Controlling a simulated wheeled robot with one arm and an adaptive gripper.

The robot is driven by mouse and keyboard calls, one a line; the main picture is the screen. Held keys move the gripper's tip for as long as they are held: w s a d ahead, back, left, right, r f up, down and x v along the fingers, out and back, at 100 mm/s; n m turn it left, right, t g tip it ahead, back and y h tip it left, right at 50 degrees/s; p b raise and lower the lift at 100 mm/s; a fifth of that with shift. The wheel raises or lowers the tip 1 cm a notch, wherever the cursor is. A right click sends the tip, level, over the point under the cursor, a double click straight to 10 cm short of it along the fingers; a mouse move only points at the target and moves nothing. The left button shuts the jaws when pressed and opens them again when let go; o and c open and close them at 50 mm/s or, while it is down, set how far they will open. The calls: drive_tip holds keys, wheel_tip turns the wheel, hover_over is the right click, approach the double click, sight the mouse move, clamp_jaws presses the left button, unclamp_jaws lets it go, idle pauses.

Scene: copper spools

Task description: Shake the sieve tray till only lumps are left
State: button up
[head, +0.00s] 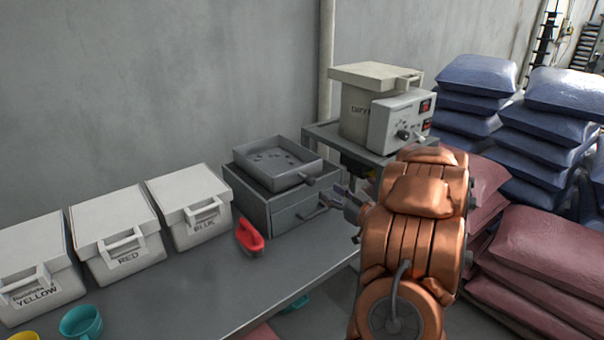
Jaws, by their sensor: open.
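The sieve tray (308,166) is a square grey tray with a raised rim. It sits on top of a grey box with a drawer (290,216) on the bench. Several small dark lumps (268,158) lie on its floor; any fine powder is too small to tell. A short dark handle (310,181) sticks out at its front right corner. My gripper (338,194) is open, just right of the box and a little right of the tray handle, apart from it as far as I can see. My copper-coloured arm hides part of the area behind it.
White lidded bins marked yellow (36,262), red (116,230) and blue (188,203) line the bench's left. A red-handled brush (250,236) and a teal cup (82,322) lie forward. A machine (372,112) stands behind; stacked sacks (545,250) fill the right.

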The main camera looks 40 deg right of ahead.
sight(306, 178)
drive_tip(key=shift+w+d+f+p, duration=0.2)
drive_tip(key=shift+w+p, duration=0.1)
drive_tip(key=shift+w, duration=0.9)
drive_tip(key=shift+w+d+f+p, duration=0.15)
drive_tip(key=shift+w+p, duration=0.15)
drive_tip(key=shift+w, duration=0.85)
drive_tip(key=shift+w+d+p, duration=0.2)
drive_tip(key=shift+w+p, duration=0.3)
drive_tip(key=shift+w, duration=1.4)
drive_tip(key=shift+w+d+p, duration=0.2)
drive_tip(key=shift+w+p, duration=0.25)
drive_tip(key=shift+w, duration=1.45)
clamp_jaws()
